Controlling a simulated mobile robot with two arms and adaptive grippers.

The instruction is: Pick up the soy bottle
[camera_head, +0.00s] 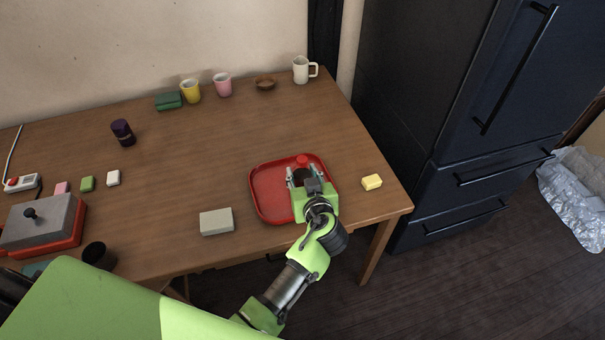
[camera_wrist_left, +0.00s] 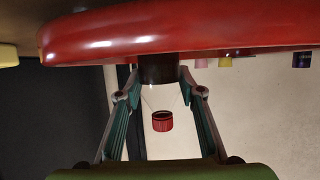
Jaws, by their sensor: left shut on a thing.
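The soy bottle (camera_head: 302,160) has a red cap and a dark lower part. It stands at the right side of the red tray (camera_head: 259,196) on the table. My left gripper (camera_head: 303,174) reaches over the tray's near edge and is shut on the bottle, one finger on each side. In the left wrist view, which is upside down, the bottle's dark part (camera_wrist_left: 158,68) is between the fingers, with the red cap (camera_wrist_left: 162,121) below. Its base is hidden behind the tray's rim (camera_wrist_left: 180,32), so I cannot tell whether it touches the tray. My right gripper is not in view.
A yellow block (camera_head: 372,182) lies right of the tray and a grey box (camera_head: 216,221) left of it. The table's middle is clear. A dark fridge (camera_head: 420,100) stands at right.

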